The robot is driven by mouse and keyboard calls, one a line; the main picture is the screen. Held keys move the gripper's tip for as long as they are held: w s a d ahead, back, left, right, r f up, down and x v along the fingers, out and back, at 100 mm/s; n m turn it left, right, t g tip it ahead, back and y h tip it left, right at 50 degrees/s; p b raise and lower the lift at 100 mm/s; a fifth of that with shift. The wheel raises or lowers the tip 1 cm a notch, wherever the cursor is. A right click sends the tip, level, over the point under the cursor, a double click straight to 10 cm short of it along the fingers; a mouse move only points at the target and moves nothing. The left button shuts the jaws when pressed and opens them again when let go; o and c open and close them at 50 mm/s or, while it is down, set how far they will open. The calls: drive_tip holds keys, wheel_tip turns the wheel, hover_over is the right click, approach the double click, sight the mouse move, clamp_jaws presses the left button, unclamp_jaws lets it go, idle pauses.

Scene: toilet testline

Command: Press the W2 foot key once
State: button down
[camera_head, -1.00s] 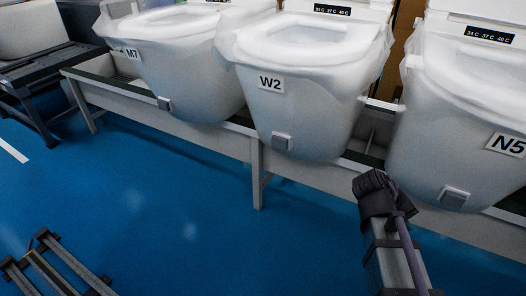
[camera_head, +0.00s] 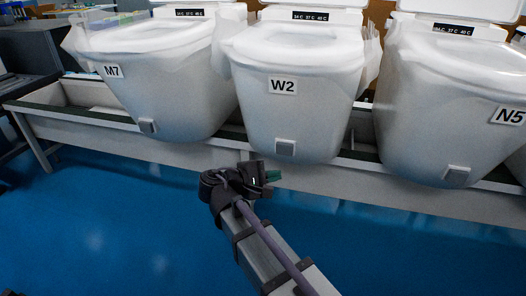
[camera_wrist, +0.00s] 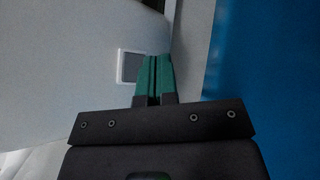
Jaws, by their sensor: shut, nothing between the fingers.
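The W2 toilet (camera_head: 297,80) stands in the middle of the row in the head view, with a black-on-white W2 label on its front. Its foot key (camera_head: 285,148) is a small grey square low on the front. My gripper (camera_head: 271,177) is below and slightly left of that key in the picture. In the wrist view my green fingers (camera_wrist: 153,78) are together with nothing between them. A grey square key in a white frame (camera_wrist: 131,66) shows just left of the fingertips. I cannot tell from this view whether the fingers touch anything.
The M7 toilet (camera_head: 150,75) stands to the left with its own key (camera_head: 147,126). The N5 toilet (camera_head: 440,95) stands to the right with its key (camera_head: 456,177). A long bench (camera_head: 110,145) carries the row. The blue floor (camera_head: 110,230) in front is clear.

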sight(284, 149)
drive_tip(key=shift+d, duration=0.25)
drive_tip(key=w+d, duration=0.1)
drive_tip(key=w, duration=0.7)
drive_tip(key=shift+w+d, duration=0.25)
drive_tip(key=shift+w, duration=0.1)
idle(1.7)
drive_tip(key=shift+w+d, duration=0.1)
drive_tip(key=shift+w, duration=0.3)
